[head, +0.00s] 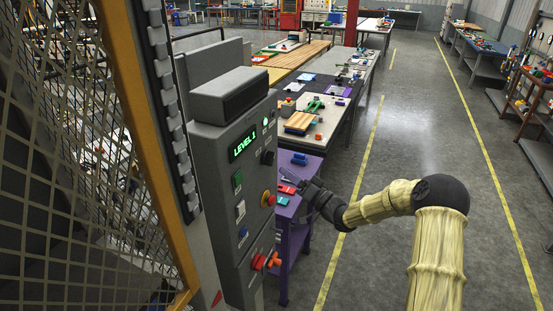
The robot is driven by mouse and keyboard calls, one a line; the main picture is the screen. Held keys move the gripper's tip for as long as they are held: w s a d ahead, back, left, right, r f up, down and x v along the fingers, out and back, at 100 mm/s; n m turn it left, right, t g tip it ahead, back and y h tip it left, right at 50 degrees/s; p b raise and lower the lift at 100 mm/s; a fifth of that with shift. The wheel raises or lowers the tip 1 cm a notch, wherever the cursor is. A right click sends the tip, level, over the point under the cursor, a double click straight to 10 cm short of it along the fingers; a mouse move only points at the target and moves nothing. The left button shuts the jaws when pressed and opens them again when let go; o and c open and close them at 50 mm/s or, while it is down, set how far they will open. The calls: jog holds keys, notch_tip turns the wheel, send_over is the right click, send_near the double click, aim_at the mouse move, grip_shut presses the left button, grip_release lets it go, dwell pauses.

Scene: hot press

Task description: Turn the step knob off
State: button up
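A grey control panel (216,150) stands left of centre with a green lit display (243,146) reading "LEVEL 1". A black knob (268,157) sits right of the display, below a small green light. The labels are too small to read, so I cannot tell which one is the step knob. My gripper (288,180) is dark and points left toward the panel, apparently apart from it. Its fingertips are too small to tell whether they are open.
A yellow-framed mesh guard (150,140) stands to the left. A purple table (292,215) with small parts is behind my gripper, and workbenches (320,122) extend beyond it. The grey floor (400,150) to the right is clear, with yellow lines.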

aim_at(273, 161)
jog(key=p+x, duration=0.1)
jog(key=x, duration=0.3)
jog(key=shift+w+a+r+p, duration=0.1)
jog(key=shift+a+r+p, duration=0.15)
jog(key=shift+p, duration=0.15)
jog(key=shift+w+a, duration=0.35)
jog(key=shift+a, duration=0.15)
grip_shut()
